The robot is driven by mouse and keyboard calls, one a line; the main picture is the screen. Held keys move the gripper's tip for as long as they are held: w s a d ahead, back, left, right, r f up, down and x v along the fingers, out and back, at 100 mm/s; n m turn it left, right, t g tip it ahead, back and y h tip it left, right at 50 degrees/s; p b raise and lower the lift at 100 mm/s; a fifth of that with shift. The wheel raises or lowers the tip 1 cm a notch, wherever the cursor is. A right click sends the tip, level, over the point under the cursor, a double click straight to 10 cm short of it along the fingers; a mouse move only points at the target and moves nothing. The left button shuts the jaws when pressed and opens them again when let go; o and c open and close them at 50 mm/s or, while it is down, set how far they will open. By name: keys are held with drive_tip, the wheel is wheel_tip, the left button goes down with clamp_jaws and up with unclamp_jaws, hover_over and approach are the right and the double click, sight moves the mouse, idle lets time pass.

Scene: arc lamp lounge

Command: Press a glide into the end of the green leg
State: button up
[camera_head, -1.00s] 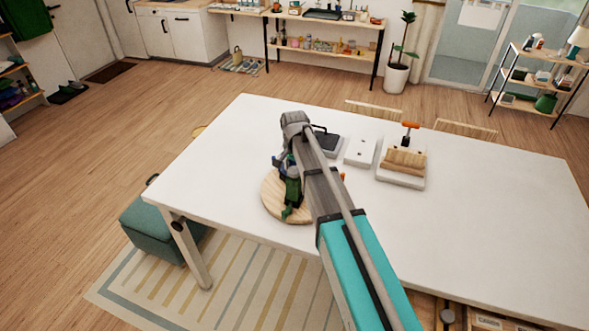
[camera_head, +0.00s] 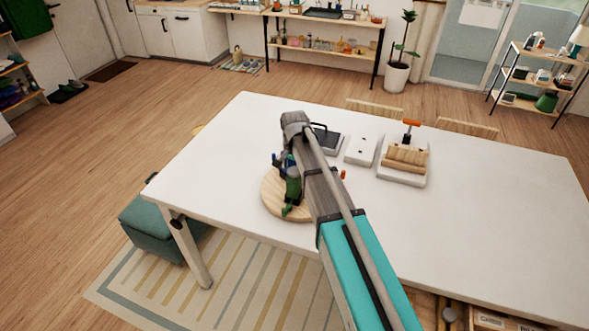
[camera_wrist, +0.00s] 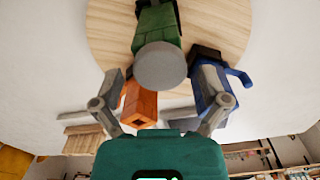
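A round wooden seat (camera_head: 270,208) lies on the white table with coloured legs standing up from it. The green leg (camera_head: 292,190) is at its front; in the wrist view the green leg (camera_wrist: 158,28) points toward the camera. A grey round disc (camera_wrist: 160,68), which looks like a glide, covers its end; I cannot tell how deep it sits. An orange leg (camera_wrist: 140,104) and a blue leg (camera_wrist: 215,98) show nearby. My gripper (camera_wrist: 158,76) is open, its fingers spread on either side of the disc, apart from it. My arm hides part of the seat in the head view.
Behind the seat are a dark tray (camera_head: 325,138), a white plate with small dark dots (camera_head: 361,150) and a white-based press (camera_head: 403,178) with an orange handle and wooden block. The table's right side (camera_head: 490,215) is clear. A teal box (camera_head: 158,228) stands on the floor at left.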

sight(294, 170)
drive_tip(key=shift+r, duration=0.15)
idle(0.3)
wheel_tip(294, 170, up, 9)
drive_tip(key=p, duration=0.9)
drive_tip(key=shift+f, duration=0.2)
idle(0.8)
drive_tip(key=s+d+f+n+b, duration=0.3)
drive_tip(key=s+d+f+b, duration=0.4)
drive_tip(key=s, duration=0.3)
drive_tip(key=s+d+f+n+b, duration=0.3)
drive_tip(key=s+d+f+b, duration=0.4)
drive_tip(key=s, duration=0.4)
drive_tip(key=shift+s+d+n, duration=0.3)
drive_tip(key=shift+d, duration=0.4)
drive_tip(key=shift+r, duration=0.1)
drive_tip(key=shift+c, duration=0.3)
